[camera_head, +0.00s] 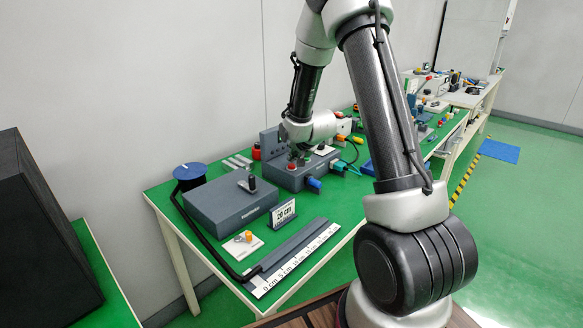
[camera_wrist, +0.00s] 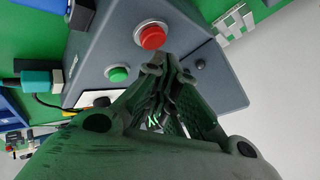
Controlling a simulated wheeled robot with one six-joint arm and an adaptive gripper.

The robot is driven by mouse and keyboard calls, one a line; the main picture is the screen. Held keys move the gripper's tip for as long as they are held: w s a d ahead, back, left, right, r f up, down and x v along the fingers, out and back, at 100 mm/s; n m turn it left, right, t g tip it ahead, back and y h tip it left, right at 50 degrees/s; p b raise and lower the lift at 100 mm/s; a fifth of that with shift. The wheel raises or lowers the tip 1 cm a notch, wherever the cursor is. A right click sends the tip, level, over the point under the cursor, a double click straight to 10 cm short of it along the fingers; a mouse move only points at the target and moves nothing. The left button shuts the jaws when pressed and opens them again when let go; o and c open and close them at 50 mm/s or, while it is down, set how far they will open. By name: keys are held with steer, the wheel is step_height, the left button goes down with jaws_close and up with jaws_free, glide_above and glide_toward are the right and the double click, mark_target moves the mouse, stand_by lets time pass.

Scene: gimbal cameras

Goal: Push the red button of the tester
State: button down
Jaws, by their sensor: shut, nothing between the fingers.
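The tester (camera_head: 288,180) is a dark grey box on the green table top, with a taller panel behind it. Its red button (camera_head: 291,166) is on top, near the front left. In the wrist view the red button (camera_wrist: 152,36) is round in a pale ring, with a smaller green button (camera_wrist: 118,73) to its lower left. My gripper (camera_wrist: 167,66) is shut and empty. Its fingertips appear just below the red button in that view; I cannot tell whether they touch the tester. In the head view my gripper is small and partly merged with the tester behind it.

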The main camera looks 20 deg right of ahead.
steer(key=shift+r, duration=2.6)
steer(key=shift+s+f, duration=0.15)
steer(key=s+f+n+g, duration=0.3)
steer(key=s+f+g, duration=0.15)
steer(key=s, duration=0.35)
steer(key=s+a+r+n, duration=0.1)
steer(key=s+r+n, duration=0.1)
steer(key=s+r, duration=0.4)
steer(key=s+a+r+n, duration=0.1)
steer(key=s+r, duration=0.6)
steer(key=s, duration=0.8)
steer(key=s+a+r+n, duration=0.1)
steer(key=s+r+n, duration=0.2)
steer(key=s+r, duration=0.4)
steer(key=shift+s+a+r, duration=0.25)
steer(key=shift+s+a, duration=0.05)
steer(key=shift+s, duration=1.65)
